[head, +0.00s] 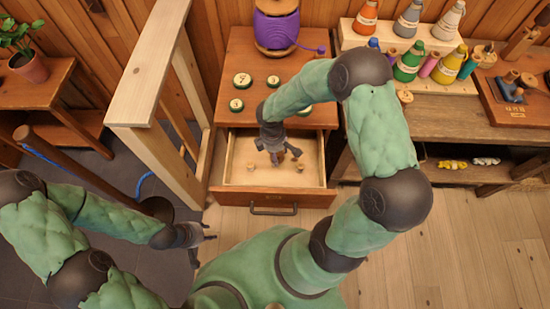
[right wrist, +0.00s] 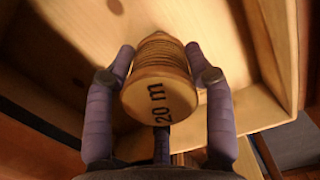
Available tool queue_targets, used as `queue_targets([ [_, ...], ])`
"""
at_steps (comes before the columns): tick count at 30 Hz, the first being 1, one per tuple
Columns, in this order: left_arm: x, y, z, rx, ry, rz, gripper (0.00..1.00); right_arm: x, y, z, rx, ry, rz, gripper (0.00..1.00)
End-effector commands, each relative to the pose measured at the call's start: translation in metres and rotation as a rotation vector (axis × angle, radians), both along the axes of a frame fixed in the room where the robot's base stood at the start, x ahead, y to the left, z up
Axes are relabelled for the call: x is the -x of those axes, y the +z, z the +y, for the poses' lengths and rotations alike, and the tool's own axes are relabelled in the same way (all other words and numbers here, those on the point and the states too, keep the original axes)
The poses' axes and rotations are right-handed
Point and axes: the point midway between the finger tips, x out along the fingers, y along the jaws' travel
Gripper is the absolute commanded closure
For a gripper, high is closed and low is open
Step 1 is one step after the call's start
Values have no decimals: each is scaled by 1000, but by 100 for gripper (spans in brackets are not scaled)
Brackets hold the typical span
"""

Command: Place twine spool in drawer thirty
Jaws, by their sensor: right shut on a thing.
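A wooden twine spool (right wrist: 160,90) with tan twine and "20 m" on its end face sits between the two fingers of my right gripper (right wrist: 160,60) in the right wrist view. My right gripper is shut on it. In the head view my right gripper (head: 278,156) hangs over the open drawer (head: 232,192); the spool is hard to make out there. The drawer has a pale inside and a dark handle; no number on it is readable. My left gripper (head: 204,242) is empty, fingers apart, left of the drawer and nearer to me.
Small light wooden pieces (head: 250,167) lie in the drawer. Numbered green-edged discs (head: 242,80) and a purple spool (head: 277,28) stand on the cabinet top. A pale wooden frame (head: 150,75) rises close left of the drawer. Right is a bench (head: 455,115) with coloured cones.

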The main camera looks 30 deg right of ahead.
Motion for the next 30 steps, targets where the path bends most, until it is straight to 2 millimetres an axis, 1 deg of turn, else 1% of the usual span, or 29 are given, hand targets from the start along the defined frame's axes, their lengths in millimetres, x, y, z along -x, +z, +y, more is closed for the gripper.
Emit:
queue_targets([
  [3, 0, -8, 0, 0, 0, 0, 60, -5, -13, 6, 0, 2, 0, 80],
  [6, 0, -19, 0, 0, 0, 0, 60, -4, -29, 5, 0, 0, 0, 80],
  [9, 0, -25, 0, 0, 0, 0, 60, -4, -38, 5, 0, 0, 0, 80],
  [17, 0, -23, 0, 0, 0, 0, 60, -4, -37, 5, -1, 0, -1, 80],
  [20, 0, -25, 0, 0, 0, 0, 60, -4, -40, 4, 0, 0, 0, 80],
  [21, 0, -25, 0, 0, 0, 0, 60, -4, -39, 5, 0, 0, 0, 35],
  [22, 0, -25, 0, 0, 0, 0, 60, -4, -39, 5, 0, 0, 0, 27],
  [23, 0, -24, 0, 0, 0, 0, 60, -4, -39, 5, 0, 0, 0, 21],
  [30, 0, -24, 0, 0, 0, 0, 60, -4, -38, 4, 0, 0, 0, 21],
])
